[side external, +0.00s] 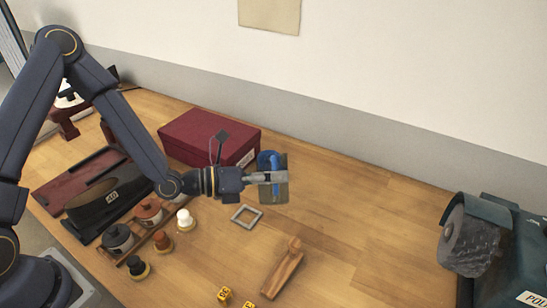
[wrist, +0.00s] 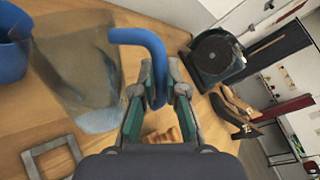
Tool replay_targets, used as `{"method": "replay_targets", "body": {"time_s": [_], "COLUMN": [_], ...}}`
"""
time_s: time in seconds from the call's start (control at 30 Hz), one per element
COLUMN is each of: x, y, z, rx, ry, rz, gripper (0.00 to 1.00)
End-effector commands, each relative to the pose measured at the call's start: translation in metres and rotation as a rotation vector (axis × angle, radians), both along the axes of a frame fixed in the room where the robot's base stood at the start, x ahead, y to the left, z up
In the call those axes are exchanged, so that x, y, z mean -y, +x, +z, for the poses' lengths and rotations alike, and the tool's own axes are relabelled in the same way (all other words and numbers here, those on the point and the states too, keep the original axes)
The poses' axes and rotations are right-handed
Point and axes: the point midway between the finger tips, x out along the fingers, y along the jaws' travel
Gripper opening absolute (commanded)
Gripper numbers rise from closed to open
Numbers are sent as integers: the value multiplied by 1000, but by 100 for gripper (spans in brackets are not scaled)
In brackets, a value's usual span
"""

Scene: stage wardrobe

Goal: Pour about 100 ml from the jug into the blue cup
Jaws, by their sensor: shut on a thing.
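In the wrist view my gripper (wrist: 160,95) is shut on the curved blue handle (wrist: 143,38) of the jug. The jug (wrist: 75,65) has a clear, greyish body, with a bluish band near its lower end that may be liquid; I cannot read the amount. The blue cup (wrist: 12,45) is beyond the jug, cut by the left edge. In the side view my gripper (side external: 270,177) is at the jug (side external: 279,196), and the blue at its top (side external: 265,160) seems to be the cup, partly hidden. I cannot tell whether the jug touches the table.
A square grey frame (side external: 246,216) lies near the jug. A dark red box (side external: 210,136) stands behind my forearm. A wooden piece (side external: 283,268) and yellow tags (side external: 224,295) lie in front. Several small pots (side external: 148,212) sit left. A green machine (side external: 500,245) stands right; the table between is clear.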

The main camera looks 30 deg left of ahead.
Motion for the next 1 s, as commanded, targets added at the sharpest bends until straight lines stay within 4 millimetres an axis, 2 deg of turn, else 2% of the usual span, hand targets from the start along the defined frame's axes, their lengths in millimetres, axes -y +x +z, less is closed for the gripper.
{"method": "replay_targets", "body": {"time_s": [1.0], "x": [-8], "y": [11], "z": [24], "rx": [-148], "ry": [-113], "rz": [2], "gripper": [0]}}
